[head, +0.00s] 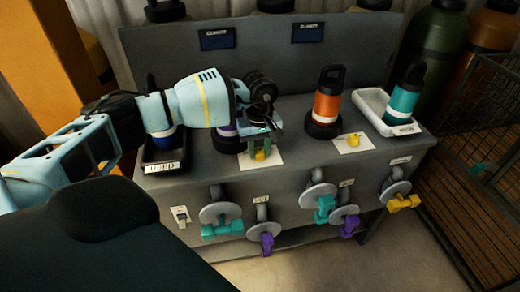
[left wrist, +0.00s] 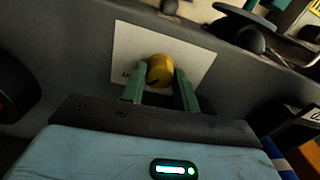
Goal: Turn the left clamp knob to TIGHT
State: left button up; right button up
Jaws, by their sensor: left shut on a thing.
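The left clamp knob (left wrist: 160,70) is yellow and round, set on a white card (left wrist: 122,52) on the grey bench top. In the left wrist view my left gripper (left wrist: 160,84) has its green fingers on either side of the knob, shut on it. A dark mark shows on the knob's lower left edge, and the lettering on the card is mostly hidden, so I cannot read its setting. In the head view my left gripper (head: 260,150) reaches down over the same yellow knob. My right gripper is not in view.
An orange bottle (head: 327,101) stands in a black holder, with another yellow knob (head: 353,139) before it. A black tray (head: 148,166) is at left; a white tray (head: 374,110) with a teal bottle (head: 404,92) is at right. Several coloured valve handles line the bench front. A wire cage stands right.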

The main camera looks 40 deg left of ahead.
aim_at(259, 151)
pick_arm(q)
jog(key=shift+m, duration=0.6)
jog(key=o, duration=1)
jog(key=shift+r, duration=0.1)
notch_tip(259, 151, up, 8)
jog(key=shift+f, duration=0.15)
